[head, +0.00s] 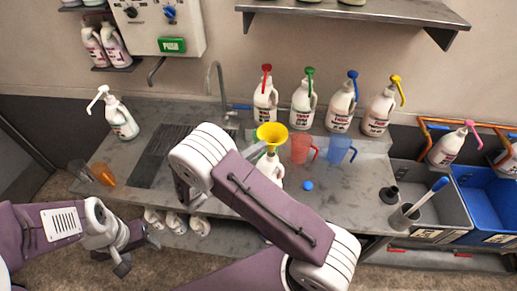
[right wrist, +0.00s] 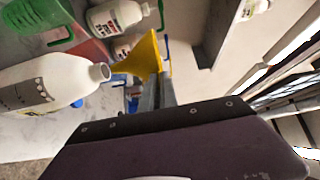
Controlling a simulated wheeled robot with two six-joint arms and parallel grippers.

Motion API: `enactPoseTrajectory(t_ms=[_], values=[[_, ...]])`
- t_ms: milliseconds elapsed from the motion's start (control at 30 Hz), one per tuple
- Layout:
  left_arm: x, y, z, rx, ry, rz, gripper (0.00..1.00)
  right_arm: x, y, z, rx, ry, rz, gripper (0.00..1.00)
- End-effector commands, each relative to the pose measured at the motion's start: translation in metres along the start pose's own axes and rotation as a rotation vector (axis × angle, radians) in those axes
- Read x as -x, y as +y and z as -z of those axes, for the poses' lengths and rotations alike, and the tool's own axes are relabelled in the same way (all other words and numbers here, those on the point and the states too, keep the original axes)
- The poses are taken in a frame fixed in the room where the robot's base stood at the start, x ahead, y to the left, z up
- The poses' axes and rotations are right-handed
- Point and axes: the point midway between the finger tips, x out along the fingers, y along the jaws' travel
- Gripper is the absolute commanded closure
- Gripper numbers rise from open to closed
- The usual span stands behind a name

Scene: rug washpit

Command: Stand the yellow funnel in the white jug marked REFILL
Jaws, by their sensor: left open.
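The yellow funnel (head: 272,132) is wide end up over an uncapped white jug (head: 269,172) at the middle of the counter in the head view. My right arm covers part of this jug, and I cannot read its label. In the right wrist view my right gripper (right wrist: 158,88) is shut on the yellow funnel (right wrist: 141,57). The funnel's narrow end is just above the mouth of the white jug (right wrist: 50,88); I cannot tell whether they touch. My left gripper (head: 136,255) is open and empty, low at the left, in front of the counter.
Capped white bottles with red (head: 265,100), green (head: 303,98), blue (head: 342,103) and yellow (head: 379,110) pumps stand behind. Red (head: 301,149) and blue (head: 339,150) measuring jugs stand right of the funnel. A white-pump bottle (head: 121,120) stands left. Grey and blue bins (head: 490,205) are right.

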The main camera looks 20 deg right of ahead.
Motion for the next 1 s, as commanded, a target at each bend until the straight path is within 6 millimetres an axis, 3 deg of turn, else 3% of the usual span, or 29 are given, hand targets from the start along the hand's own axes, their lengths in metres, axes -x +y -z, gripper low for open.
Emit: enactPoseTrajectory(t_ms=[33, 500, 867, 967, 1000], values=[[-0.008, 0.000, -0.001, 0.000, 0.000, 0.000, 0.39, 0.000, 0.007, 0.000, 0.000, 0.000, 0.000, 1.00], [-0.020, 0.000, -0.002, 0.000, 0.000, 0.000, 0.39, 0.000, 0.038, 0.000, 0.001, 0.000, 0.000, 1.00], [-0.021, 0.000, -0.002, 0.000, 0.000, 0.000, 0.39, 0.000, 0.042, 0.000, 0.001, 0.000, 0.000, 1.00], [-0.021, 0.000, -0.002, 0.000, 0.000, 0.000, 0.39, 0.000, 0.042, 0.000, 0.001, 0.000, 0.000, 0.72], [-0.021, 0.000, -0.002, 0.000, 0.000, 0.000, 0.39, 0.000, 0.042, 0.000, 0.001, 0.000, 0.000, 0.71]])
